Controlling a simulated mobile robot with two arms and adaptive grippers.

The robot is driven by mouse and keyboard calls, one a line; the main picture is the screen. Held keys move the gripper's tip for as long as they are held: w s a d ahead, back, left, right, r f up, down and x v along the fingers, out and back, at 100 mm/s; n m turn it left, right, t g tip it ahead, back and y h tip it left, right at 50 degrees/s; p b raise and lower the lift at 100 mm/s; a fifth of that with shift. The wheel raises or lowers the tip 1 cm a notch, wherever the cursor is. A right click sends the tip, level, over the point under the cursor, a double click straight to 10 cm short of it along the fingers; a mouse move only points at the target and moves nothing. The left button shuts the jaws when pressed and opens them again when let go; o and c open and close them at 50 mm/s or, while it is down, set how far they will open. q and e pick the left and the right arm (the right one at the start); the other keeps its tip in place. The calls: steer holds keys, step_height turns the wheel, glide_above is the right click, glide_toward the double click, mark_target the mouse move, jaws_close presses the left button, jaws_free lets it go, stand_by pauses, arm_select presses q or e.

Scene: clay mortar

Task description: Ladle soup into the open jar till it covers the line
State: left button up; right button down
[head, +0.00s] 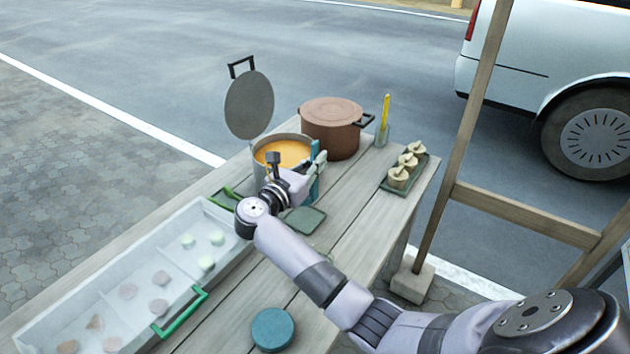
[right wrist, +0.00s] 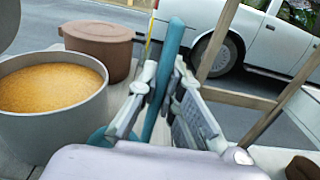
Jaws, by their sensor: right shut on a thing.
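The open pot (head: 260,176) holds orange soup (head: 283,153); the soup also shows in the right wrist view (right wrist: 50,87). My right gripper (head: 314,168) is beside the pot's right rim. It is shut on an upright teal handle (right wrist: 167,60), which looks like the ladle's; its bowl is not clearly visible. In the right wrist view, a teal curved piece (right wrist: 101,139) shows low behind the fingers, and I cannot tell what it is. I cannot make out the open jar or its line. A teal round disc, perhaps a lid (head: 272,329), lies at the table's front. My left gripper is not in view.
A brown lidded pot (head: 331,122) stands behind the soup pot, with a grey round lid (head: 249,105) upright at the left. A glass with a yellow stick (head: 383,132) and a green tray (head: 392,187) are right. A compartment tray (head: 60,318) fills the left; a dark green mat (head: 304,220) lies mid-table.

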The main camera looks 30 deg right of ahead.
step_height(320, 180, up, 12)
steer(key=shift+r+b, duration=0.1)
steer(key=shift+b, duration=0.5)
steer(key=shift+r+b, duration=0.3)
steer(key=shift+r, duration=0.2)
